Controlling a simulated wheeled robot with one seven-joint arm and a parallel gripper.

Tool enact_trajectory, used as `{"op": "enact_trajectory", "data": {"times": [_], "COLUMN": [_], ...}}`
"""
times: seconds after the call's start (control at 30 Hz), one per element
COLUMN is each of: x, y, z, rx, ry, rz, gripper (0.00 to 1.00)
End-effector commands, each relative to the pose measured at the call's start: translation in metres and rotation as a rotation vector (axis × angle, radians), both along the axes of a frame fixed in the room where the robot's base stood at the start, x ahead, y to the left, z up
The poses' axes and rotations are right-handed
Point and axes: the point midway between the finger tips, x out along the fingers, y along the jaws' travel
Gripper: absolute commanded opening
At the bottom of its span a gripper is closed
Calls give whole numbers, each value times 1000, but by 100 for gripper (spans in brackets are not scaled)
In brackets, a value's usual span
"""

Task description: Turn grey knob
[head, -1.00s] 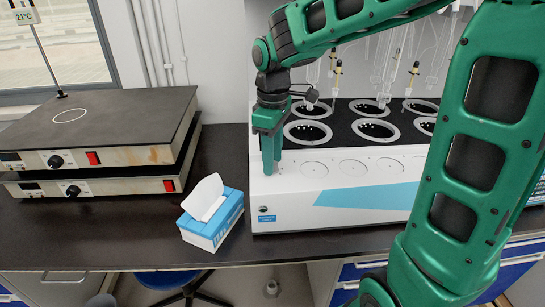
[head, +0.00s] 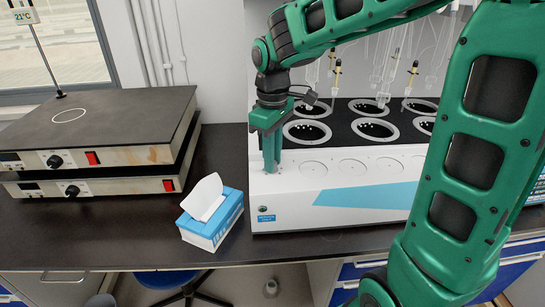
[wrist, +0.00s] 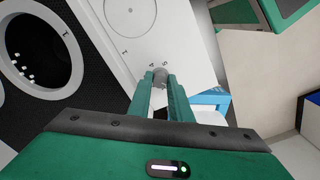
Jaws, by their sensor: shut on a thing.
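The grey knob (wrist: 160,74) shows in the wrist view on the white sloped front of the distiller, beside printed marks. My gripper (wrist: 160,82) has its two green fingers on either side of the knob and is shut on it. In the head view my gripper (head: 271,165) points down at the left end of the white distiller panel (head: 400,205). The knob is hidden behind the fingers there.
Round wells (head: 307,132) with glassware stand behind the panel. A blue and white tissue box (head: 208,232) sits just left of the distiller. Two stacked hot plates (head: 90,155) stand at the left. Dark bench top shows between them.

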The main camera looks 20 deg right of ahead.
Motion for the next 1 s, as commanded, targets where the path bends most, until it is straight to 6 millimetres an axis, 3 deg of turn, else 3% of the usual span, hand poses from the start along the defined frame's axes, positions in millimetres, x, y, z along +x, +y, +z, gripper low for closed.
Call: {"op": "enact_trajectory", "data": {"times": [0.6, 1.0], "x": [2, 3], "y": [0, 0], "z": [1, 1], "rx": [2, 3], "ry": [-7, -8], "rz": [-540, -755], "gripper": [0, 0]}}
